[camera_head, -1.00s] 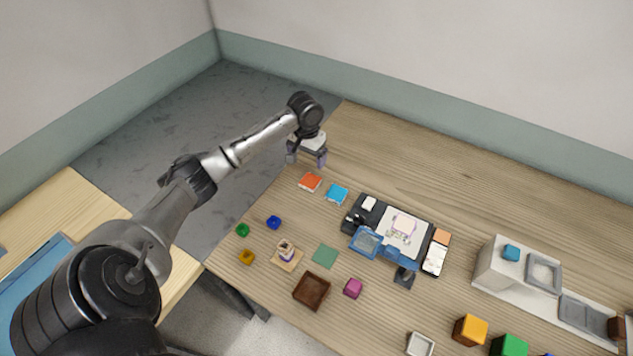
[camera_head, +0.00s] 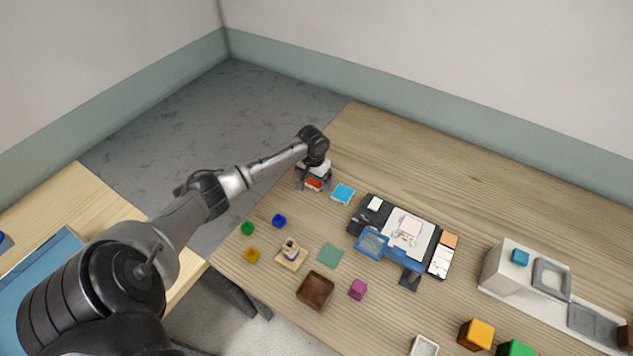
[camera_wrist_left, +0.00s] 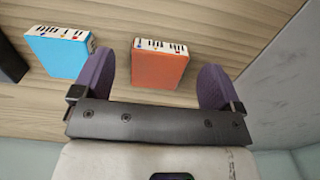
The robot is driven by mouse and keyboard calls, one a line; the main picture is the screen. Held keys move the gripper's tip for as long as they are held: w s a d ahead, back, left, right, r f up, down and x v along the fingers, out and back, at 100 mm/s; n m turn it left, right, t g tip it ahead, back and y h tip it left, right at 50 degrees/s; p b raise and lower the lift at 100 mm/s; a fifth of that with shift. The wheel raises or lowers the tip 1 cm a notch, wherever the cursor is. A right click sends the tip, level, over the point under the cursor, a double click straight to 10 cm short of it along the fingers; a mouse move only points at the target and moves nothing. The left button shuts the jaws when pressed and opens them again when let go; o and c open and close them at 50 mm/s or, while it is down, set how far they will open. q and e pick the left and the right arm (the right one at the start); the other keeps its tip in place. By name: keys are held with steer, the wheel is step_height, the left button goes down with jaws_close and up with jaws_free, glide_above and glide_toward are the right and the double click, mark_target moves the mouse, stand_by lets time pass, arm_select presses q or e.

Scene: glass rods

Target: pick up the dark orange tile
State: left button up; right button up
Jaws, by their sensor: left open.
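The dark orange tile (camera_head: 314,184) lies on the wooden table near its far left edge, partly covered by my left gripper in the head view. My left gripper (camera_head: 314,187) is open above it. In the left wrist view the orange tile (camera_wrist_left: 159,66) shows between the two purple fingertips of the gripper (camera_wrist_left: 156,80), with a gap on each side. It has a white strip with dark marks along one edge. My right gripper is not in view.
A blue tile (camera_head: 343,194) lies just right of the orange one; in the left wrist view it (camera_wrist_left: 58,52) is close to one finger. A dark tray with a blue frame (camera_head: 372,243) stands further right. Small coloured blocks and a brown box (camera_head: 315,290) lie nearer.

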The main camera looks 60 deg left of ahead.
arm_select(q)
steer(key=shift+f, duration=1.05)
steer(key=c, duration=1.1)
